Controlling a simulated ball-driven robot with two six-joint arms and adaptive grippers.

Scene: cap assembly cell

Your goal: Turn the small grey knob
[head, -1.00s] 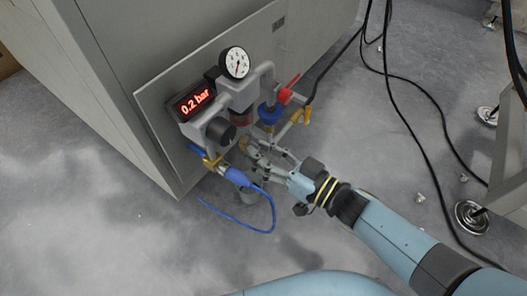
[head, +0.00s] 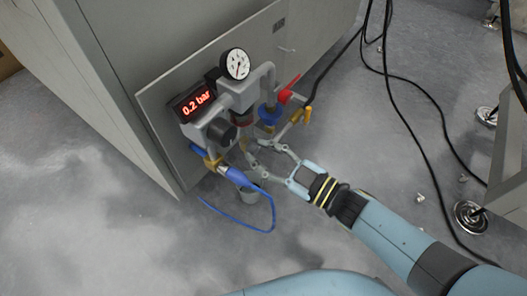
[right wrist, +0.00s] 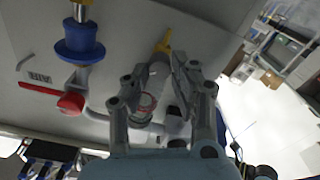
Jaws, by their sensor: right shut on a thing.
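The small grey knob (right wrist: 157,75) shows in the right wrist view as a grey piece at the end of the clear bowl (right wrist: 145,105), between my right gripper's fingers. My right gripper (head: 251,156) reaches from the lower right to below the bowl in the head view, its two fingers on either side; it also shows in the right wrist view (right wrist: 160,72). It is shut on the knob, though the exact contact is partly hidden. In the head view the knob is hard to make out. My left gripper is not in view.
A display (head: 195,103) reads 0.2 bar beside a round gauge (head: 235,64). A black knob (head: 221,131), a red-handled valve (head: 287,94) and a blue fitting (head: 270,114) sit close by. A blue hose (head: 267,222) loops below, near a grey cup (head: 249,197).

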